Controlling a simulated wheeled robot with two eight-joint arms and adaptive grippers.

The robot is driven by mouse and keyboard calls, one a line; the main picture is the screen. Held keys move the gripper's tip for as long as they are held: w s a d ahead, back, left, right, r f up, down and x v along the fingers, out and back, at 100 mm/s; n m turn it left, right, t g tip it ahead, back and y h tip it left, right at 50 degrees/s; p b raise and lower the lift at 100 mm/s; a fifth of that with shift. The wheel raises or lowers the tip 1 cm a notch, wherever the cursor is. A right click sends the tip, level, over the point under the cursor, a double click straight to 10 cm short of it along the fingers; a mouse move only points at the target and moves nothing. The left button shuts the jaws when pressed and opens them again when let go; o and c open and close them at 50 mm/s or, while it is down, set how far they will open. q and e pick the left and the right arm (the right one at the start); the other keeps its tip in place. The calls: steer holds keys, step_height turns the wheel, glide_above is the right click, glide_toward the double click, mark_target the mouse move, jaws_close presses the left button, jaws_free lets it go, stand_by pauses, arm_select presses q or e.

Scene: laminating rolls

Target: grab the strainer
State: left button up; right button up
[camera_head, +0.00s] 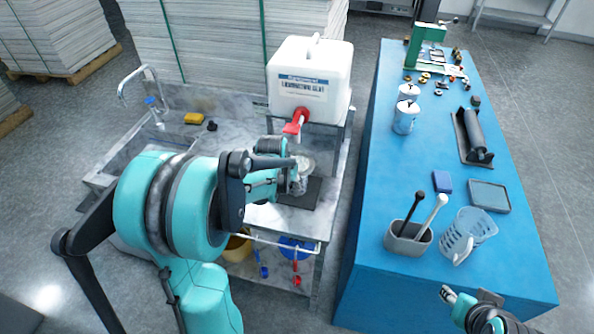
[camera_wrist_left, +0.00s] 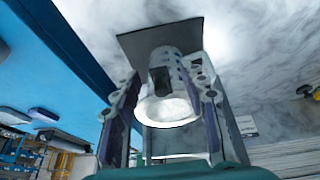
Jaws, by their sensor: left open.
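A pale blue slotted basket with a handle, which looks like the strainer (camera_head: 468,232), lies on the blue table's near right part. My left gripper (camera_head: 284,178) is at the stone counter, left of that table and well away from the basket. It is open, its fingers on either side of a whitish can-like container (camera_head: 301,180), which also shows between the fingers in the left wrist view (camera_wrist_left: 168,108). I cannot tell whether they touch it. My right gripper (camera_head: 469,298) is at the bottom right, near the basket; its fingers are too small to read.
A grey holder (camera_head: 408,240) with two handled tools stands left of the basket. A blue block, a tray (camera_head: 489,196) and a roller (camera_head: 474,135) lie behind.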

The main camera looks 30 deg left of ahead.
arm_select(q)
steer(key=shift+w+f, duration=0.1)
steer(key=shift+f, duration=0.3)
steer(key=shift+c, duration=0.4)
jaws_close()
steer(key=shift+r, duration=0.1)
